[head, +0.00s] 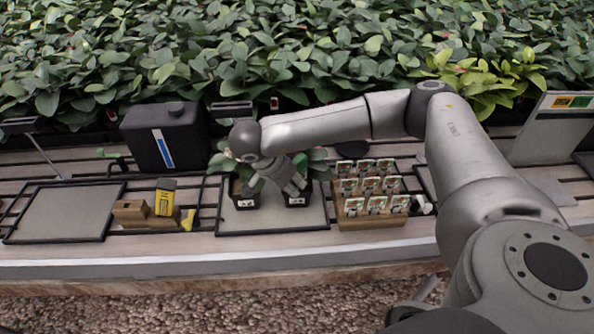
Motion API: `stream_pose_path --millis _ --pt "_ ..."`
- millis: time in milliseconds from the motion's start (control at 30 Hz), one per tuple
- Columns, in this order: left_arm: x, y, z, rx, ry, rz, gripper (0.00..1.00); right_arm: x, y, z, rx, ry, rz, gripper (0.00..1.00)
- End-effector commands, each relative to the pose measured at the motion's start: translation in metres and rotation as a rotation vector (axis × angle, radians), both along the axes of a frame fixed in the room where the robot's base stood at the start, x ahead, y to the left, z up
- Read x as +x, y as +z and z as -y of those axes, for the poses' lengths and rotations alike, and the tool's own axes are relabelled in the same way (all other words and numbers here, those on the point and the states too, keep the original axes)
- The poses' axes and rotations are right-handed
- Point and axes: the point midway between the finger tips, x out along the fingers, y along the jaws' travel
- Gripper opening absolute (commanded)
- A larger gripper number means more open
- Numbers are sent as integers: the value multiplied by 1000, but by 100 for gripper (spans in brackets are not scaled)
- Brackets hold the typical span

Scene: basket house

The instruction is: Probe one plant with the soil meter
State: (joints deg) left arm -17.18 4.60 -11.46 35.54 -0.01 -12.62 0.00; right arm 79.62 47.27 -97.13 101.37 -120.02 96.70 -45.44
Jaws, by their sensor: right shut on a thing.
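Two small plants in dark square pots with white labels stand side by side on a framed grey tray (228,222): a left one (245,201) and a right one (298,200). My right gripper (298,188) reaches down between them, its fingers at the rim of the right pot. It is shut, seemingly on the right potted plant; the contact is partly hidden. A yellow and black device (166,198), probably the soil meter, stands tilted beside a wooden block (130,212) at left. My left gripper does not show.
A black canister (166,137) stands behind the device. A wooden rack (371,218) of seed-packet cards stands right of the tray. An empty framed tray (65,212) lies at far left. Dense foliage (250,50) fills the back, and a grey panel (558,125) stands at right.

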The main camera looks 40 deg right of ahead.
Motion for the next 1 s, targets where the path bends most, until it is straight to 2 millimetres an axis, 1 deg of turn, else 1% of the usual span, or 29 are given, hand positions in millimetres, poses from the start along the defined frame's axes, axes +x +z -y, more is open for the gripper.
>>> stream_pose_path --millis 367,400,600,867,1000 --pt "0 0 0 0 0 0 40 0 0 0 0 0 0 0" --pt "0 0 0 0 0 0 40 0 0 0 0 0 0 26" --pt "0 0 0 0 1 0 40 0 0 0 0 0 0 49" --pt "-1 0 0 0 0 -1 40 0 0 0 0 0 0 49" --pt "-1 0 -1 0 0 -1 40 0 6 -4 1 0 1 49"
